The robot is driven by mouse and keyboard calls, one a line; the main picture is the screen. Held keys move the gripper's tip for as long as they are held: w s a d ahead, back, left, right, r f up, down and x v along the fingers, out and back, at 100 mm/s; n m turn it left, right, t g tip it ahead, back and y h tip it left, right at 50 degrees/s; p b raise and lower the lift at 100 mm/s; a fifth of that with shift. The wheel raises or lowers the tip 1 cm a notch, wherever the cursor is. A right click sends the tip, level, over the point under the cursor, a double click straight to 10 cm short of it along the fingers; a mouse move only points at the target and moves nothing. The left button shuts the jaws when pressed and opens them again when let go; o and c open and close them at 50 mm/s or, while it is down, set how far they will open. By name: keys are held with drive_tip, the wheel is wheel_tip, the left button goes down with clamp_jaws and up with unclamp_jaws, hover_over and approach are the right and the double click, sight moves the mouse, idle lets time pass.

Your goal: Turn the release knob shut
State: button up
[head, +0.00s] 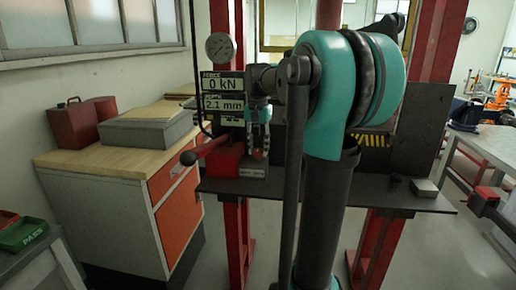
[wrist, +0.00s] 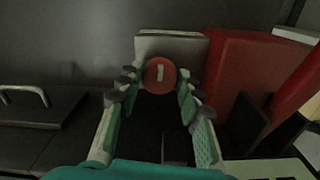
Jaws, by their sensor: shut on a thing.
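The release knob (wrist: 160,75) is a round red knob with a short white mark, seen face-on in the wrist view. The mark stands nearly upright. My gripper (wrist: 157,82) has its teal-and-grey fingers on either side of the knob and is shut on it. In the head view my gripper (head: 259,143) points down in front of the red pump body (head: 226,163), and a bit of red shows at its fingertips. Most of the knob is hidden there by the fingers.
A display (head: 222,92) reads 0 kN and 2.1 mm, below a round gauge (head: 220,46). Red press posts (head: 237,235) stand close by. A wooden-topped cabinet (head: 115,160) is at left.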

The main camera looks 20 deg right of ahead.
sight(258, 150)
idle(0.3)
drive_tip(key=o, duration=1.1)
drive_tip(key=shift+o, duration=0.2)
wheel_tip(258, 150, up, 12)
